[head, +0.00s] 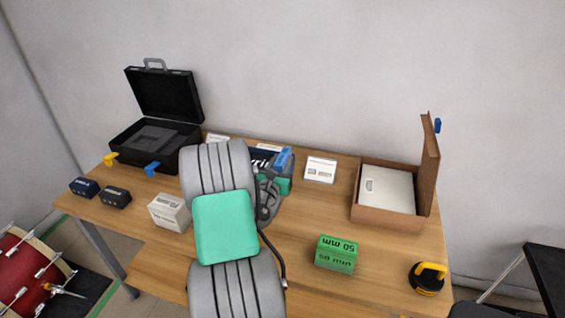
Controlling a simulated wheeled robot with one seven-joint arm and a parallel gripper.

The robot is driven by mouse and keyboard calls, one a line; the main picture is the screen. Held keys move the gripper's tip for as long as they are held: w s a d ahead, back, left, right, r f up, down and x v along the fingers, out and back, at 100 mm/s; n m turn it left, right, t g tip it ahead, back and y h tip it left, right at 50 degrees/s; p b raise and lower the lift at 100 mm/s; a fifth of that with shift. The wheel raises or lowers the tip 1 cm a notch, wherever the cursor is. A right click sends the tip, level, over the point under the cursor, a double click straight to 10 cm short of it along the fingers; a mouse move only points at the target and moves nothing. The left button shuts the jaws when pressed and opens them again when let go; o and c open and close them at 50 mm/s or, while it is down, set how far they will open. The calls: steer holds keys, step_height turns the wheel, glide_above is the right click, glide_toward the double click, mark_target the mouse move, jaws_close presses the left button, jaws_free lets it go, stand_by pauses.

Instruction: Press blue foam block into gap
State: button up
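A blue block (284,160) shows at the top right of a dark and teal object (285,184) at the back middle of the table, just right of my arm. I cannot tell whether the block rests on it, sits in a gap or is held. My gripper (268,198) is only partly seen as dark grey parts beside this object; my grey arm with its green cover hides the rest. Its fingertips are not clear, so I cannot tell if it is open or shut. Any gap is hidden or too small to make out.
An open black case (150,148) stands at the back left. Dark blocks (116,197) and a white box (169,212) lie left of my arm. A green "50 mm" block (336,254), an open cardboard box (385,214) and a black-yellow disc (427,279) stand right.

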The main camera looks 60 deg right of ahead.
steer(key=shift+o, duration=1.3)
steer(key=shift+s+f, duration=0.15)
steer(key=shift+s, duration=0.1)
steer(key=shift+a+f, duration=0.1)
steer(key=shift+a, duration=0.05)
steer(key=s+a+b, duration=0.1)
steer(key=a+b, duration=0.1)
steer(key=a, duration=0.5)
steer(key=shift+a, duration=0.25)
steer(key=shift+s, duration=0.2)
